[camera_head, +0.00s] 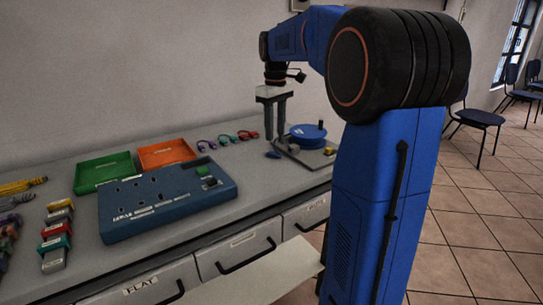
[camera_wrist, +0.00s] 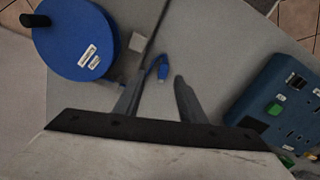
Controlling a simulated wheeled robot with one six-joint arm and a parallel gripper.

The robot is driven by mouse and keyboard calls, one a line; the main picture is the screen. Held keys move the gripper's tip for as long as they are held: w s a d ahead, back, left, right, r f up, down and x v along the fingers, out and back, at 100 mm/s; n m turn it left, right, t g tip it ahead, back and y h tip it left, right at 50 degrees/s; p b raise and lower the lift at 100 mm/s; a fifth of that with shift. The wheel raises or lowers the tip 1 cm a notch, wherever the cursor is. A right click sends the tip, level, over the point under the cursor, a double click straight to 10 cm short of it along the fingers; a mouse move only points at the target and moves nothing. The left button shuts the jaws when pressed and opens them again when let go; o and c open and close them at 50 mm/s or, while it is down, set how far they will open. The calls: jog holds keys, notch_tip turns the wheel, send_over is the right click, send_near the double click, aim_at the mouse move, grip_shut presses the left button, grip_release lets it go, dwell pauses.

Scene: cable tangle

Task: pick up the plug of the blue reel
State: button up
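The blue reel (camera_head: 308,132) stands on a grey base plate at the back right of the worktop, with a dark knob on top. It also shows at upper left in the wrist view (camera_wrist: 75,42). Its blue plug (camera_head: 272,155) lies on the worktop left of the reel. In the wrist view the plug (camera_wrist: 162,72) shows between the fingertips, on a short bent blue lead. My gripper (camera_head: 275,140) points down above the plug, with its two fingers apart. In the wrist view my gripper (camera_wrist: 158,80) is open and empty; the exact height above the plug is unclear.
A blue socket box (camera_head: 165,202) with a green button stands left of the reel. Green (camera_head: 100,172) and orange (camera_head: 166,152) trays lie behind it. Small cable loops (camera_head: 226,139) lie near the wall. Coloured blocks (camera_head: 57,235) stand at left. Drawers (camera_head: 240,250) line the front.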

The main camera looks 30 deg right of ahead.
aim_at(274, 154)
jog(key=shift+s+a+f, duration=0.1)
jog(key=shift+a+f, duration=0.1)
jog(key=shift+f, duration=1.55)
jog(key=shift+s+a+f, duration=0.1)
jog(key=shift+a+f, duration=0.05)
jog(key=shift+f, duration=1.55)
grip_shut()
